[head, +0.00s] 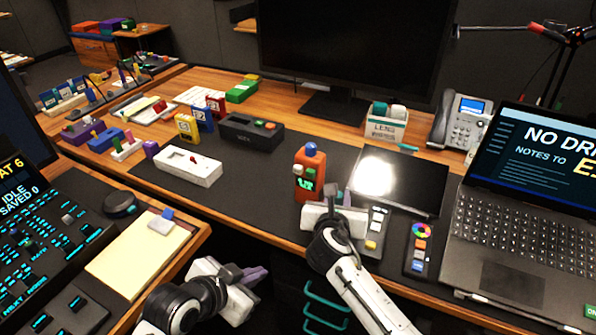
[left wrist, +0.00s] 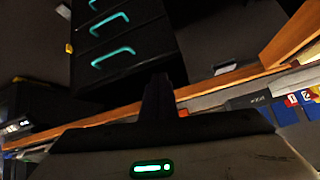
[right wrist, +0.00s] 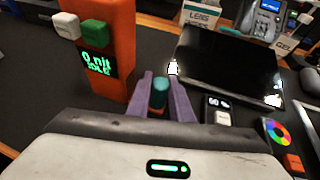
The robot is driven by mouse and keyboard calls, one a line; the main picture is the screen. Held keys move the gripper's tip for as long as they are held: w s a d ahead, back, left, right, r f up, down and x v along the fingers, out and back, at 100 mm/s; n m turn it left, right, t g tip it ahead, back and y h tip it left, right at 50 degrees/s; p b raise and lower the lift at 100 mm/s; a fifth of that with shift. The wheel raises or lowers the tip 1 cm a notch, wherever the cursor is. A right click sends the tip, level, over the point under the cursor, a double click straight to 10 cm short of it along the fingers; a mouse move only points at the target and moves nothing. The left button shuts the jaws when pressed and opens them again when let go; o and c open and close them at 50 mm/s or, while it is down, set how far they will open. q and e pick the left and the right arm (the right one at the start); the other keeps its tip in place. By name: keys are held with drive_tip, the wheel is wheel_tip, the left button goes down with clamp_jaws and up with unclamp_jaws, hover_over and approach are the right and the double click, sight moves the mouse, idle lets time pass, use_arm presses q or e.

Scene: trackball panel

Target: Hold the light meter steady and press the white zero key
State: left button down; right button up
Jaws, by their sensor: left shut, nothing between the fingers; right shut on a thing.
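The orange light meter (head: 312,160) stands upright on the dark mat, with a blue dome on top. The right wrist view shows its lit display, reading 0 nit and IDLE, and its white key (right wrist: 67,25) beside a green key (right wrist: 94,29). My right gripper (head: 340,197) is just right of the meter. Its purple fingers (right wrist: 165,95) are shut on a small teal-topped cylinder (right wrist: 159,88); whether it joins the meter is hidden. My left gripper (head: 258,277) is shut and empty, low in front of the desk edge; its fingers (left wrist: 157,95) show dark in the left wrist view.
A black glossy panel with a bright patch (head: 410,182) lies right of the meter, then a laptop (head: 530,220). A white box (head: 188,166) and a black box (head: 250,132) stand to the left. The mat between the white box and meter is clear. Drawers (left wrist: 115,50) are below.

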sight(298, 170)
use_arm(q)
drive_tip(key=w+d+r+m, duration=0.1)
drive_tip(key=w+r+m, duration=0.2)
drive_tip(key=r, duration=0.4)
drive_tip(key=w+d+r+m, duration=0.1)
drive_tip(key=w+r+m, duration=0.2)
drive_tip(key=r, duration=0.5)
drive_tip(key=shift+g, duration=0.4)
drive_tip(key=shift+w+d, duration=0.1)
drive_tip(key=shift+w, duration=0.05)
drive_tip(key=w+d, duration=0.3)
drive_tip(key=w, duration=0.4)
drive_tip(key=shift+w+d, duration=0.3)
drive_tip(key=shift+w, duration=0.1)
drive_tip(key=shift+w, duration=0.1)
idle(0.7)
drive_tip(key=shift+w+d, duration=0.15)
drive_tip(key=shift+w, duration=0.2)
drive_tip(key=shift+w+d, duration=0.2)
drive_tip(key=shift+w, duration=0.2)
idle(0.6)
drive_tip(key=shift+s, duration=0.1)
drive_tip(key=shift+s+a, duration=0.35)
drive_tip(key=shift+s, duration=0.35)
